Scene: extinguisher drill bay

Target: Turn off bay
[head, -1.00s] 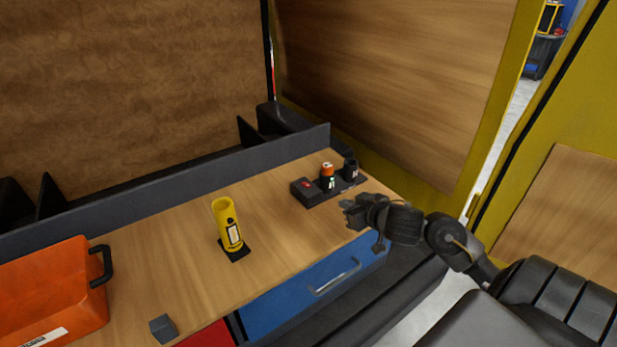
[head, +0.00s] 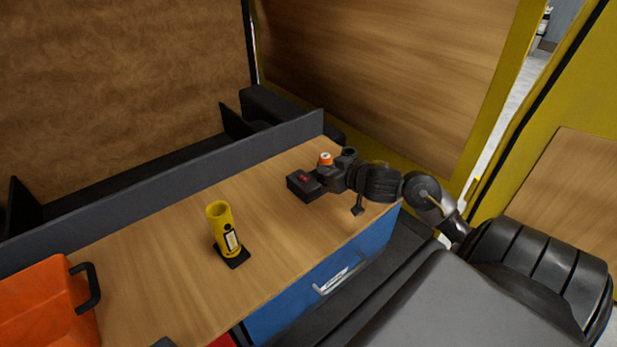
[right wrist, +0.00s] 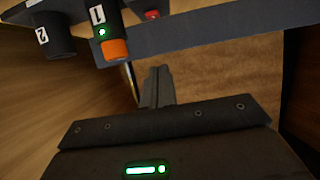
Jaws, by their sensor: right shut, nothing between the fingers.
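A dark control block with a red switch (head: 304,178) sits at the right end of the wooden bench. Beside the switch stand two dark posts; one has an orange cap (head: 325,158), the other (head: 349,153) is all dark. In the right wrist view the orange-capped post (right wrist: 109,38) is marked 1 and shows a green light; the dark post (right wrist: 57,35) is marked 2. The red switch (right wrist: 152,14) is at the top edge there. My right gripper (head: 328,178) is shut and empty, close in front of the posts and partly hiding them. Contact cannot be told. My left gripper is not in view.
A yellow cylinder (head: 221,229) stands on a dark base mid-bench. An orange bin (head: 38,309) is at the left. A blue drawer (head: 295,303) is below the bench. A dark ledge (head: 150,188) runs behind; a yellow-framed panel (head: 400,70) rises at the back right.

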